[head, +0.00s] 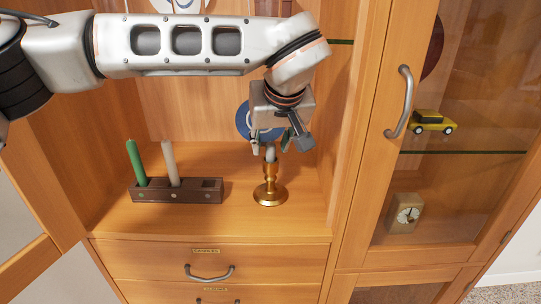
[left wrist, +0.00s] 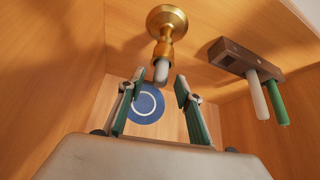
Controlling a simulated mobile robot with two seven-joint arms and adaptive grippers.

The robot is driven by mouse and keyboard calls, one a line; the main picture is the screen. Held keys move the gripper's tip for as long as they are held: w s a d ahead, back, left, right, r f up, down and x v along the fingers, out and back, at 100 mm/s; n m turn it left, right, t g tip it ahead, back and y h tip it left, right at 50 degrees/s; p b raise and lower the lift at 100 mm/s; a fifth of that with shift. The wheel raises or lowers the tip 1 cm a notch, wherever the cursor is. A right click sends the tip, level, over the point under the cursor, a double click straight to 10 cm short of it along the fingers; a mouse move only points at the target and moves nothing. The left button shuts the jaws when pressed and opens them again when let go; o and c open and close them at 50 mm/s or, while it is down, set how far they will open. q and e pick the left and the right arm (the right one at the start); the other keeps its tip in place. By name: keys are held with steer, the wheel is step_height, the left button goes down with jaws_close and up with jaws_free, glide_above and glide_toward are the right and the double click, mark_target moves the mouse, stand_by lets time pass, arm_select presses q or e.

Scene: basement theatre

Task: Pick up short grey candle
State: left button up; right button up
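The short grey candle (head: 270,152) stands upright in a brass candlestick (head: 270,191) on the cabinet shelf. In the left wrist view the candle (left wrist: 161,71) sticks out of the holder (left wrist: 164,40) between the fingertips. My left gripper (head: 271,147) is open and points down over the candle, with a finger on either side. In the left wrist view, gaps show between the candle and both fingers (left wrist: 160,81). My right gripper is not in view.
A dark wooden block (head: 180,196) to the left holds a green candle (head: 136,162) and a pale grey taller candle (head: 171,163). A blue disc (head: 243,121) stands behind the candlestick. Cabinet walls flank the shelf; drawers (head: 205,264) lie below.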

arm_select(q)
steer(key=c, duration=0.9)
steer(key=shift+c, duration=0.2)
